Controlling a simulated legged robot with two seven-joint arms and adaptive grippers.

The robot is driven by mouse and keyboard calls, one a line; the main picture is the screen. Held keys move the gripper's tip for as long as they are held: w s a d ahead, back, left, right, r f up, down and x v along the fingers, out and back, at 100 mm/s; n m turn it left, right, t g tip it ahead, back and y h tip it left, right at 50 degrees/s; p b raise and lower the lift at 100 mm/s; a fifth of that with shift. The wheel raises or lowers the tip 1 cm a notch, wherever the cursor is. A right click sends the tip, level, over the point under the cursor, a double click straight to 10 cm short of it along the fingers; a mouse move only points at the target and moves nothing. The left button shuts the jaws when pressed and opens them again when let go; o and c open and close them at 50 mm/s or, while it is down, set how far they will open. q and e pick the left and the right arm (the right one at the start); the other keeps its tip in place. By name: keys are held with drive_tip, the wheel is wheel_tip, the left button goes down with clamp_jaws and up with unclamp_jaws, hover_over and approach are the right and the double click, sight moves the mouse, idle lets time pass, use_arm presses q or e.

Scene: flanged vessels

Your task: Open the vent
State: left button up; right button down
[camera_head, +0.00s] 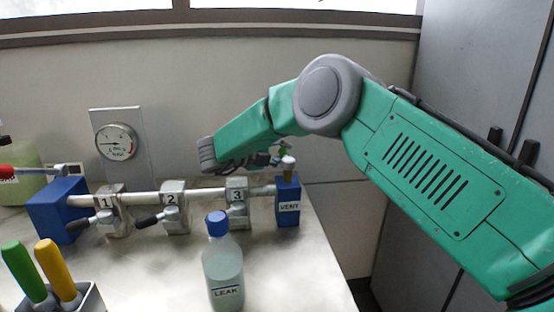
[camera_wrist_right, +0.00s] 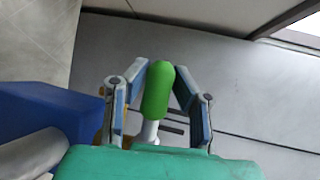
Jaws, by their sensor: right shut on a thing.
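The blue block labelled VENT (camera_head: 288,210) stands at the right end of the pipe, near the bench's right edge. A brass and white fitting (camera_head: 288,168) rises from its top. The blue block (camera_wrist_right: 45,115) shows at the left there. The handle is mostly hidden in the head view. My left gripper is not in view.
A pipe (camera_head: 145,196) carries valves numbered 1 (camera_head: 108,212), 2 (camera_head: 173,208) and 3 (camera_head: 237,204) with black levers. A blue-capped LEAK bottle (camera_head: 223,268) stands in front. A box with green and yellow handles (camera_head: 90,299) is front left. A gauge (camera_head: 117,141) hangs behind.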

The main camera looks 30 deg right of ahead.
drive_tip(key=shift+s+a+f+m+g+b, duration=0.1)
drive_tip(key=shift+s+f+m+g+b, duration=0.2)
drive_tip(key=shift+g, duration=0.35)
drive_tip(key=shift+s+a+f+m+g+b, duration=0.1)
drive_tip(key=shift+f+m+g+b, duration=0.2)
drive_tip(key=shift+m+g, duration=0.3)
drive_tip(key=shift+d+g, duration=0.15)
drive_tip(key=shift+g, duration=0.1)
drive_tip(key=c, duration=1.3)
unclamp_jaws()
drive_tip(key=shift+s+r, duration=0.15)
drive_tip(key=shift+s, duration=0.05)
drive_tip(key=shift+c, duration=0.2)
drive_tip(key=shift+r, duration=0.25)
drive_tip(key=shift+w, duration=0.1)
drive_tip(key=shift+w+a, duration=0.1)
drive_tip(key=shift+a, duration=0.35)
drive_tip(key=v, duration=1.1)
drive_tip(key=shift+a, duration=0.1)
